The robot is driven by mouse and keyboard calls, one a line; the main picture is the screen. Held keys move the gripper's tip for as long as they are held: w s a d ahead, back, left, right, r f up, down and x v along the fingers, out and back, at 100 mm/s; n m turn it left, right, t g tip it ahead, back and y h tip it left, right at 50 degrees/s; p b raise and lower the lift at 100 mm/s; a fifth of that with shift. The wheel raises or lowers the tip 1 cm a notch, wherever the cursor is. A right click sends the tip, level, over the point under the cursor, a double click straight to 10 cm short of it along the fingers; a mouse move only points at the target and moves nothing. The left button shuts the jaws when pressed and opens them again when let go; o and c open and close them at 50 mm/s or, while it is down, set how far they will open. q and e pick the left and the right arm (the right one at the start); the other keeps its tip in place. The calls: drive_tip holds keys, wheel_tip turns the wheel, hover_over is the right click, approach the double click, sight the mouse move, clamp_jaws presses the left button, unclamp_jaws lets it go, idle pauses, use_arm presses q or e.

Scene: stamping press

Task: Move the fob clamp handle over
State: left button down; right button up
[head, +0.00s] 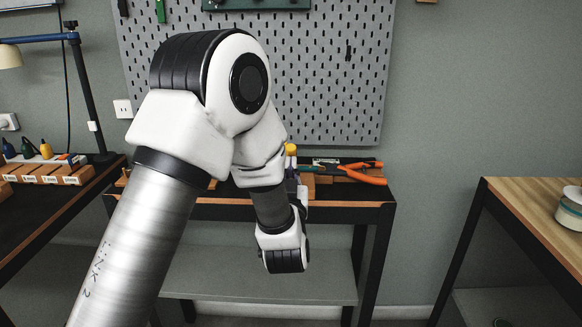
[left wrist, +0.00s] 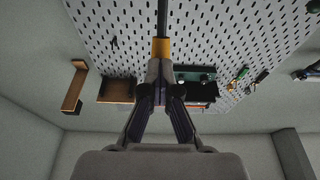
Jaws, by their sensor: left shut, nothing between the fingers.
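My left gripper (left wrist: 161,68) is in the middle of the left wrist view, its dark fingers brought together and holding nothing. Right by its tips is a yellow-orange piece (left wrist: 162,47) with a black rod (left wrist: 162,18) running up from it; this may be the clamp handle. I cannot tell whether the fingertips touch it. In the head view a small yellow tip (head: 291,149) shows at the bench, just beyond the dark end of my left gripper (head: 292,174). My arm hides much of the gripper and the clamp's body. The right gripper is not in view.
A grey pegboard (head: 335,75) stands behind the bench (head: 345,212). Orange-handled pliers (head: 361,176) lie right of the gripper. A wooden rack of tools (head: 45,172) and a lamp (head: 88,90) are at the left. A wooden table (head: 530,205) stands at the right.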

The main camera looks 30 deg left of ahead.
use_arm(q)
drive_tip(key=shift+f, duration=0.1)
drive_tip(key=shift+s+d+f+b, duration=0.3)
drive_tip(key=shift+s+f+b, duration=0.05)
drive_tip(key=shift+s+b, duration=0.15)
drive_tip(key=shift+s+d+f+b, duration=0.3)
drive_tip(key=shift+s+b, duration=0.1)
drive_tip(key=shift+s, duration=0.05)
drive_tip(key=c, duration=1.4)
unclamp_jaws()
